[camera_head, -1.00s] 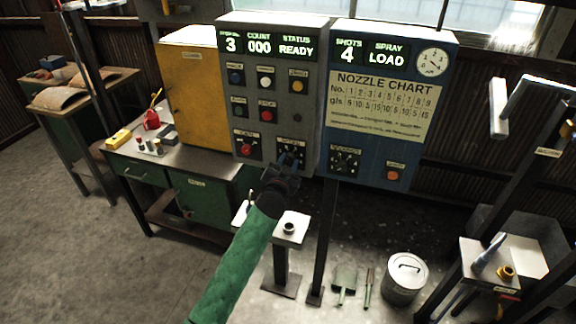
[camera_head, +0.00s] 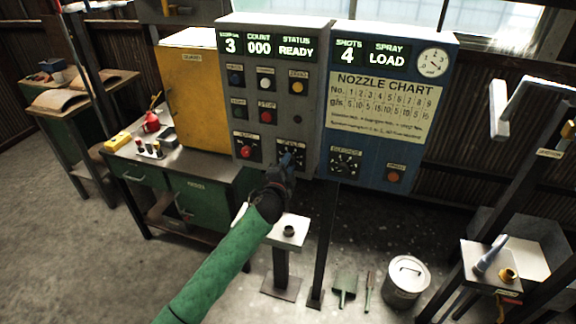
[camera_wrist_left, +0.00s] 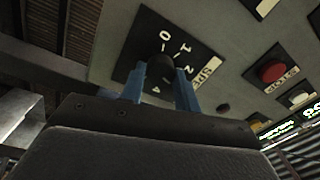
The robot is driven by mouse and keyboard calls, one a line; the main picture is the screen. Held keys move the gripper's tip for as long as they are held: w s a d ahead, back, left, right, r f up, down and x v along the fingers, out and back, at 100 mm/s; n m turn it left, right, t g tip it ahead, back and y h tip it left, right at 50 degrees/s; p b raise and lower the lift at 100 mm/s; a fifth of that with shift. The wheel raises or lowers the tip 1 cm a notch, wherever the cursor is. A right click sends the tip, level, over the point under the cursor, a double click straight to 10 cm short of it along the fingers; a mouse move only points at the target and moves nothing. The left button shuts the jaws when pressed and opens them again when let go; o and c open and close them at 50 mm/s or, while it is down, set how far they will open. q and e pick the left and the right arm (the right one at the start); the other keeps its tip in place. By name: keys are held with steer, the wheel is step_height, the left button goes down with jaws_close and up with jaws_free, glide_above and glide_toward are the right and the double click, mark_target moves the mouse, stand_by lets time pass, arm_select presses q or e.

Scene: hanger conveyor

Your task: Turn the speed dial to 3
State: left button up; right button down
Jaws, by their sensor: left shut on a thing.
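Part of the scale and the word on the plate are hidden behind a finger. Which numeral the knob points at is unclear. My left gripper (camera_head: 286,163) is shut on the knob, with blue fingers (camera_wrist_left: 161,88) on either side. My right gripper is not in view.
The grey panel (camera_head: 311,100) has a red knob (camera_head: 245,152) left of the dial and several buttons above. A blue panel (camera_head: 376,174) with another dial (camera_head: 345,163) adjoins on the right. A small white-topped stand (camera_head: 290,243) is below my wrist.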

arm_select(q)
steer(key=shift+m, duration=0.6)
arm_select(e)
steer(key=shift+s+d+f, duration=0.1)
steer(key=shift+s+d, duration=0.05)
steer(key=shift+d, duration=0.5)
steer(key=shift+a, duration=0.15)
arm_select(q)
steer(key=o, duration=0.7)
steer(key=shift+o, duration=1.3)
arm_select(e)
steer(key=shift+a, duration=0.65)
